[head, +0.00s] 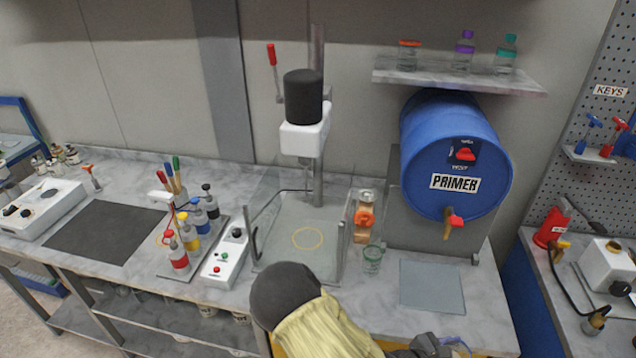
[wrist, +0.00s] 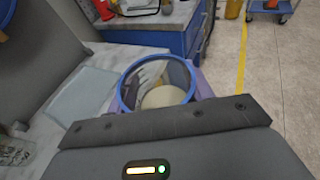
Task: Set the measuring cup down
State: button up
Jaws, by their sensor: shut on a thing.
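The measuring cup (wrist: 160,84), clear with a blue rim, is held in my gripper (wrist: 158,100) in the wrist view. A pale cream patch shows inside it; I cannot tell if this is liquid or the cup's bottom. My gripper is shut on the cup, near the worktop's front edge. In the head view my gripper (head: 430,346) is at the bottom edge, and the cup is mostly hidden or out of frame. A flat grey-blue pad (head: 432,286) lies bare on the worktop (head: 405,325), just beyond my gripper. The pad also shows left of the cup in the wrist view (wrist: 85,97).
A blue primer drum (head: 450,150) with a tap (head: 453,222) stands behind the pad. A small glass (head: 373,258) stands left of the pad. A press stand (head: 302,240) is further left. Lidded jars (head: 463,52) stand on the shelf above. A gap separates the right-hand bench (head: 560,290).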

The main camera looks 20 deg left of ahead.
jog(key=w+d+f+n+t+y, duration=0.1)
jog(key=w+d+n+t+y, duration=0.1)
jog(key=w+d+n, duration=0.15)
notch_tip(320, 180, down, 16)
jog(key=w+n+t+y+b, duration=0.1)
jog(key=n+t+y+b, duration=0.1)
jog(key=n+y, duration=0.4)
jog(key=t+y, duration=0.1)
jog(key=y, duration=0.2)
jog(key=shift+w+a+r, duration=0.2)
jog(key=shift+a, duration=0.15)
